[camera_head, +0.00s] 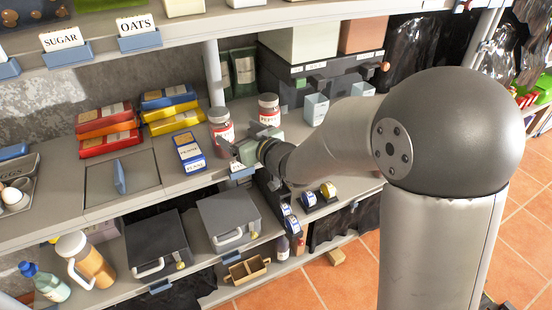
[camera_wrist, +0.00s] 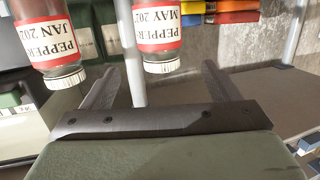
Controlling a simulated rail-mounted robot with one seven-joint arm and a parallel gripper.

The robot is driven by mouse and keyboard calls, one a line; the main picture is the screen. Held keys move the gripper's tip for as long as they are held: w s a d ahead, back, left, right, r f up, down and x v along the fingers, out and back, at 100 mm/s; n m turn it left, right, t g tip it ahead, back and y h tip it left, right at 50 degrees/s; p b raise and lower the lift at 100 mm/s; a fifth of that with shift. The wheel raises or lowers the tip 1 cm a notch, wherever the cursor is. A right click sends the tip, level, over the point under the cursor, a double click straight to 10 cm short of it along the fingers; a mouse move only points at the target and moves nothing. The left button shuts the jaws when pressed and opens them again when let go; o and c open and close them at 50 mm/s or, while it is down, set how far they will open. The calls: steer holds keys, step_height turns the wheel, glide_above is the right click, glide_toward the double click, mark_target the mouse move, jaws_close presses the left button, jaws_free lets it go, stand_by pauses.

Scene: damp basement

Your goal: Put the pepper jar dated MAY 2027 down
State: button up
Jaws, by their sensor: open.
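The pepper jar labelled MAY 202-, last digit cut off (camera_wrist: 158,22), has a red and white label and a white lid. It appears upside down in the wrist view, between the lines of my two fingers, with gaps on both sides. In the head view it is the left jar (camera_head: 221,127), seemingly upright on the shelf, its base partly hidden by my gripper. My gripper (camera_head: 236,152) is open and empty beside it; its spread fingers also show in the wrist view (camera_wrist: 161,68). A second pepper jar, labelled JAN 202- (camera_wrist: 45,38), stands to the right in the head view (camera_head: 269,110).
Red, yellow and blue packets (camera_head: 170,108) lie left of the jars, with a blue and white box (camera_head: 188,152) nearer.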

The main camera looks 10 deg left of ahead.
steer(key=s+d+f+m+g+h, duration=0.1)
steer(key=s+d+f+m+h, duration=0.25)
steer(key=d, duration=0.75)
steer(key=s+d+f+m+g+h, duration=0.1)
steer(key=s+d+m+g+h, duration=0.2)
steer(key=d+h, duration=0.6)
steer(key=s+d+f+m+g, duration=0.1)
steer(key=s+d+g, duration=0.2)
steer(key=s, duration=0.8)
steer(key=s+d+f+m+g, duration=0.1)
steer(key=s+d+g, duration=0.2)
steer(key=s+d, duration=0.3)
steer(key=s+y, duration=0.1)
steer(key=s, duration=0.4)
steer(key=shift+f+m+g, duration=0.25)
steer(key=shift+m+g, duration=0.05)
steer(key=shift+m, duration=0.05)
